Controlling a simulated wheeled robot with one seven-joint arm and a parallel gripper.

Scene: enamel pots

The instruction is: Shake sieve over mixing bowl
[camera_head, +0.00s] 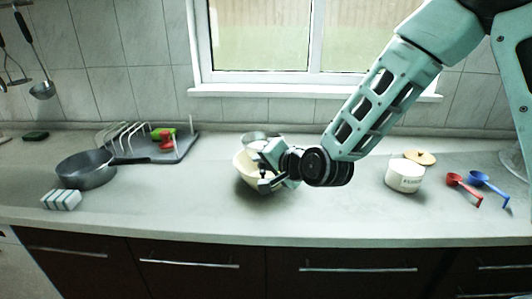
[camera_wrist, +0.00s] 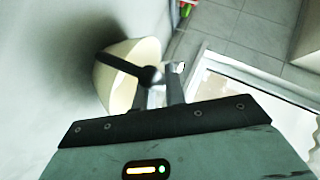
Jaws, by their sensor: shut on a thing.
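The cream mixing bowl (camera_head: 243,172) stands on the counter left of centre, partly covered by my gripper. A grey, round-rimmed metal thing that looks like the sieve (camera_head: 254,137) shows just behind and above the bowl's far rim. My gripper (camera_head: 266,172) is at the bowl's right side, over its rim, and is shut on the sieve; the grip point itself is hard to see. In the wrist view the bowl (camera_wrist: 117,90) lies beyond the dark fingers. There I cannot make out the sieve's mesh clearly.
A grey pan (camera_head: 85,172) and a striped sponge (camera_head: 61,200) are at the left, near a dish rack (camera_head: 180,149). The counter (camera_head: 330,222) in front is clear.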

